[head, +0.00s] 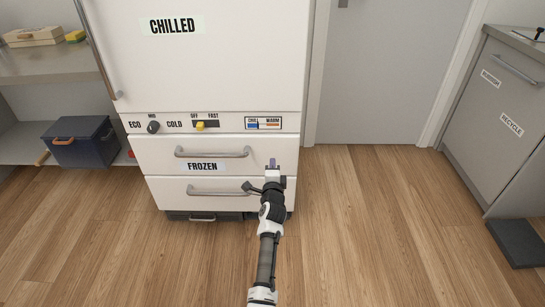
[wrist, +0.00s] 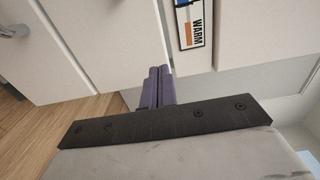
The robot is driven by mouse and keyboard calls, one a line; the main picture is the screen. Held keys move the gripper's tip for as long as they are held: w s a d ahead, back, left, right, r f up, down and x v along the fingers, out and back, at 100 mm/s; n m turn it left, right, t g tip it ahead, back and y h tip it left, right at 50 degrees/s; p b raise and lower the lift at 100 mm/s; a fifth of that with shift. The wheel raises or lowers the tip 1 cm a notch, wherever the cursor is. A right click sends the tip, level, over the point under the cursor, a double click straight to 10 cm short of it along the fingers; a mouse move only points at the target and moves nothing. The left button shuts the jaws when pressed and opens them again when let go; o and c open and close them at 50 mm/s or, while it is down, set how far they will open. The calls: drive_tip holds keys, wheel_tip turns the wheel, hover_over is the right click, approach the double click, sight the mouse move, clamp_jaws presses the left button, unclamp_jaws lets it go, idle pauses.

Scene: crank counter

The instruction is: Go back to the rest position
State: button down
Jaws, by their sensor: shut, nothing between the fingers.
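My gripper (head: 273,164) is in front of the right part of the fridge's lower drawers in the head view, with my arm reaching up from the bottom of the picture. In the wrist view my gripper (wrist: 158,72) shows two purple fingers closed together with nothing between them. It appears apart from the white fridge (head: 210,60) and holds no handle. The drawer labelled FROZEN (head: 202,167) is closed.
The control strip has a dark knob (head: 153,127), a yellow slider (head: 200,124) and a COOL/WARM panel (head: 263,123). A dark blue box (head: 79,142) is at left. A grey RECYCLE cabinet (head: 500,120) stands at right. Wooden floor (head: 370,220) is clear between.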

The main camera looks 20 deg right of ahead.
drive_tip(key=shift+p+v, duration=0.3)
drive_tip(key=shift+v, duration=0.45)
